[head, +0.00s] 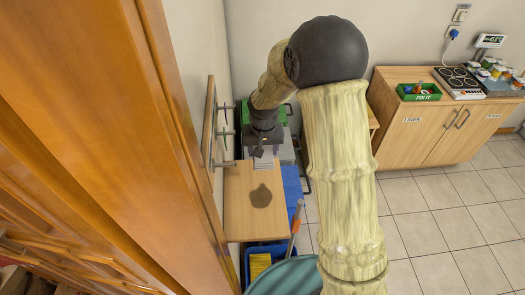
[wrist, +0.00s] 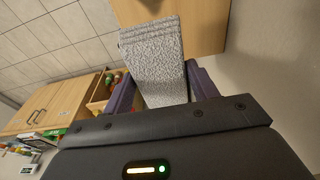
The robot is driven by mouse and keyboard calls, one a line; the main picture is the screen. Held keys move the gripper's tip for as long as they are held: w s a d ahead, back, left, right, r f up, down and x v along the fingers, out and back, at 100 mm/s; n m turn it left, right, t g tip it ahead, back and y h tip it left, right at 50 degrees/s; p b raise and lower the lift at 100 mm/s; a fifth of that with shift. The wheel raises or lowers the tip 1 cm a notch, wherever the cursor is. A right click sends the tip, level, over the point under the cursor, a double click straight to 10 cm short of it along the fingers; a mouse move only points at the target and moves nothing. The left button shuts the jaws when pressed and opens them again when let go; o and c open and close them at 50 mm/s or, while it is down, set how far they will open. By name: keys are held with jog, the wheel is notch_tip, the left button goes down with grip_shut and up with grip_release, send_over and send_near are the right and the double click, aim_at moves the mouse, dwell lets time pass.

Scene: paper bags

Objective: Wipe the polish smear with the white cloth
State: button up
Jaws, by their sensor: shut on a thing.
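A dark brown polish smear (head: 261,196) lies on the light wooden top (head: 239,224) in the head view. My gripper (head: 260,151) is at the far end of this top, beyond the smear. In the wrist view my gripper (wrist: 160,88) has its two dark fingers shut on the white cloth (wrist: 153,58), which looks grey and folded in layers. The cloth sticks out past the fingers towards the wooden top. In the head view the cloth (head: 264,163) shows only as a small pale patch, apart from the smear. I cannot tell whether it touches the top.
A wall with a hook rack (head: 213,122) runs close along the left. A blue bin (head: 259,262) with a yellow item and a teal round container (head: 288,276) stand in front. A cabinet (head: 423,124) with a green FIX IT tray (head: 418,92) is at right; the tiled floor before it is clear.

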jog(key=s+d+f+m+h+p, duration=0.1)
jog(key=s+d+f+m+p, duration=0.1)
jog(key=s+d+m+p, duration=0.2)
jog(key=d+m+p, duration=0.1)
jog(key=d+m, duration=0.2)
jog(key=d, duration=0.5)
jog(key=shift+m+p, duration=0.3)
jog(key=shift+g, duration=0.3)
